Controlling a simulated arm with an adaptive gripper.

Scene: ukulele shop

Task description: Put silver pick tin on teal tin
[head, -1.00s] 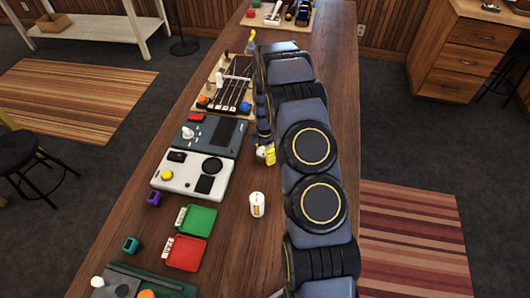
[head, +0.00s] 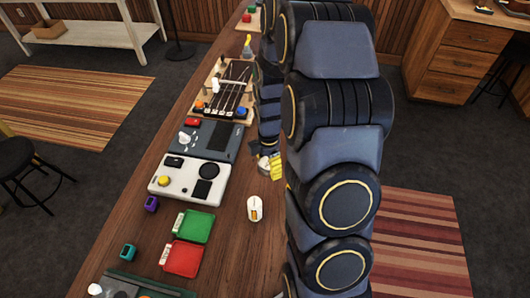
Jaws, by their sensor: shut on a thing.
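My gripper (head: 272,164), with yellow fingertips, is low over the counter, right of the dark grey and white devices. It is shut on a small pale silvery thing (head: 263,163), which looks like the silver pick tin; the fingers and arm hide part of it. My arm covers the counter's right side.
The white device (head: 190,181) and dark grey device (head: 209,141) lie left of my gripper. A white labelled object (head: 255,209) stands nearer. Bare wood lies around the white object.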

